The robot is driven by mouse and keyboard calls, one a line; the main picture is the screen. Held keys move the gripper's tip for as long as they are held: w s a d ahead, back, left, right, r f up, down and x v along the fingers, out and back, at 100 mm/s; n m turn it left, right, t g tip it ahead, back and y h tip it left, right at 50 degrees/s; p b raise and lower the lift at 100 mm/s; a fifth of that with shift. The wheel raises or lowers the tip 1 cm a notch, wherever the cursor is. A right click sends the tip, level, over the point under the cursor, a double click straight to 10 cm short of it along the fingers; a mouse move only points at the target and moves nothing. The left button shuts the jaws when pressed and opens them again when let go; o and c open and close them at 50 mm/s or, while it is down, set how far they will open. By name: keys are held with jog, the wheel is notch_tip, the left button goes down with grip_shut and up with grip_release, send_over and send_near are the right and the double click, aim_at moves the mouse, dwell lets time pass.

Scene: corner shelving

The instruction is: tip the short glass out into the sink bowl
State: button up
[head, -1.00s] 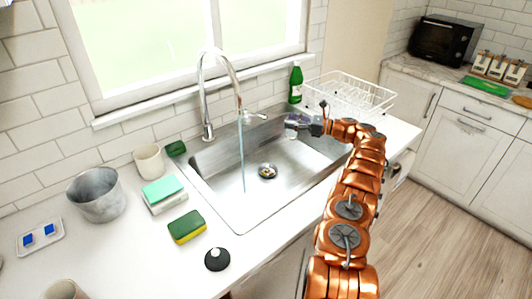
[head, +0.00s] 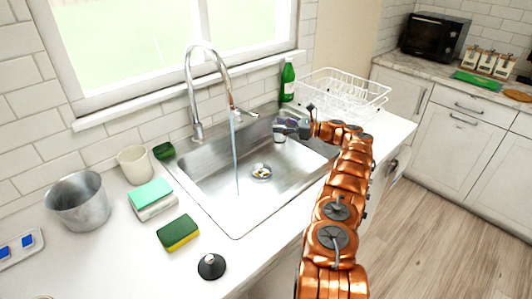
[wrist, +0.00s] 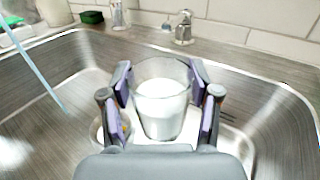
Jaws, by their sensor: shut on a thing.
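My gripper (wrist: 162,95) is shut on the short glass (wrist: 162,105), which is clear and holds something white. The glass stands about upright between the purple-padded fingers in the wrist view. In the head view my gripper (head: 292,127) is over the right part of the sink bowl (head: 215,195), and the glass (head: 280,130) is small and partly hidden by the fingers. The sink bowl (wrist: 45,75) also surrounds the glass in the wrist view. Water runs from the tall faucet (head: 190,90) into the bowl, left of my gripper. The drain (head: 261,172) shows in the bowl floor.
A green bottle (head: 287,82) and a white wire dish rack (head: 340,95) stand behind and right of my gripper. A metal bucket (head: 80,203), a beige cup (head: 135,164), sponges (head: 178,233) and a black stopper (head: 211,266) are on the left counter.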

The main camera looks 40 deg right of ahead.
jog(key=shift+s+a+f+n+g, duration=0.15)
jog(key=shift+a+n, duration=0.2)
jog(key=shift+n, duration=0.1)
jog(key=shift+s+a+f+n+g, duration=0.15)
jog(key=shift+a+n, duration=0.2)
jog(key=shift+n, duration=0.1)
jog(key=shift+s+a+r+n+h+b, duration=0.1)
jog(key=shift+s+a+n+h+b, duration=0.25)
jog(key=shift+a+n+b, duration=0.5)
jog(key=shift+s+a+f+n+h+b, duration=0.1)
jog(key=shift+s+a+n+b, duration=0.5)
jog(key=shift+n+b, duration=0.4)
jog(key=shift+s+a+r+n+h+b, duration=0.1)
jog(key=shift+s+a+n+h+b, duration=0.25)
jog(key=shift+a+n+b, duration=0.5)
jog(key=shift+s+a+n+b, duration=0.15)
jog(key=shift+n+b, duration=0.3)
jog(key=shift+n, duration=0.05)
jog(key=shift+r, duration=0.1)
jog(key=shift+a+r+n+b, duration=0.1)
jog(key=shift+r+n+b, duration=0.1)
jog(key=shift+n+b, duration=0.6)
jog(key=shift+s+r+n+h+b, duration=0.1)
jog(key=shift+n+h+b, duration=0.25)
jog(key=shift+b, duration=0.3)
